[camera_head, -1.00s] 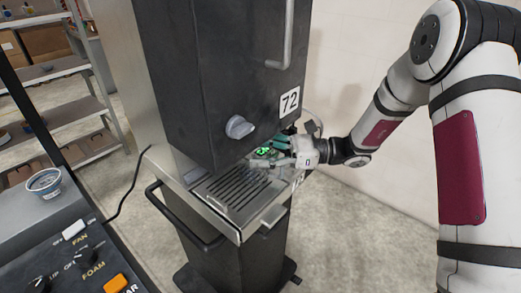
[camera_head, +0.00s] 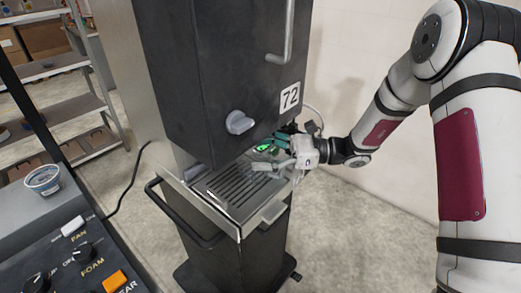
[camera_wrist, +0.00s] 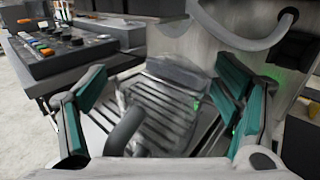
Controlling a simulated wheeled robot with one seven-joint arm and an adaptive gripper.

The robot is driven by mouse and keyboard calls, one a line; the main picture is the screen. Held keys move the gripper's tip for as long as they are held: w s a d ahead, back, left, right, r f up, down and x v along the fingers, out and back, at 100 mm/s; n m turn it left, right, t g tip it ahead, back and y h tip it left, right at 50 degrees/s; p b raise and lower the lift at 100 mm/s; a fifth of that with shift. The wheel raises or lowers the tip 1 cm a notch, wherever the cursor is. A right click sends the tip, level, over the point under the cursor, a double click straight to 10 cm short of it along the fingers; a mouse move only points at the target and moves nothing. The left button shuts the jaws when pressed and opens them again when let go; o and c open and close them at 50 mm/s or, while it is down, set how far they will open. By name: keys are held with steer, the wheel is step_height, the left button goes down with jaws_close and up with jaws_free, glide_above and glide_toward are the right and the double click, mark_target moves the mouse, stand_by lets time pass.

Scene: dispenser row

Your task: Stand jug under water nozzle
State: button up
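The dispenser numbered 72 (camera_head: 240,80) has a slotted drip tray (camera_head: 232,190), which also shows in the wrist view (camera_wrist: 160,112). My gripper (camera_head: 277,157) reaches in from the right, low over the tray's right side and under the dark housing. In the wrist view my gripper (camera_wrist: 165,108) has its teal-padded fingers wide apart, with the grille between them. A faint, blurred translucent shape (camera_wrist: 182,72) lies over the grille's far end; I cannot tell for sure if it is a clear jug. The water nozzle is not clearly visible under the housing.
A grey lever (camera_head: 272,213) sticks out at the tray's front right. A black rail (camera_head: 178,222) runs around the front left. A control panel (camera_head: 85,255) and a small blue-and-white tub (camera_head: 43,180) are at left. The floor at right is clear.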

stand_by(0.3)
steer(key=d, duration=1.2)
steer(key=s+r+n+g+h+p, duration=0.1)
steer(key=s+r+n+h, duration=0.35)
steer(key=s, duration=0.35)
steer(key=s+r+n+g+h, duration=0.1)
steer(key=s+r+n+h, duration=0.35)
steer(key=s, duration=0.35)
steer(key=s+d+r+n+t+h, duration=0.2)
steer(key=s+d+n+t+h, duration=0.1)
steer(key=s, duration=0.4)
steer(key=s+d+r+n+t+h+p, duration=0.1)
steer(key=s+d+r+n+t+h, duration=0.2)
steer(key=s+d+n+h, duration=0.2)
steer(key=shift+s+d+t+h, duration=0.4)
steer(key=shift+s+d+h, duration=0.1)
steer(key=shift+s+d, duration=0.4)
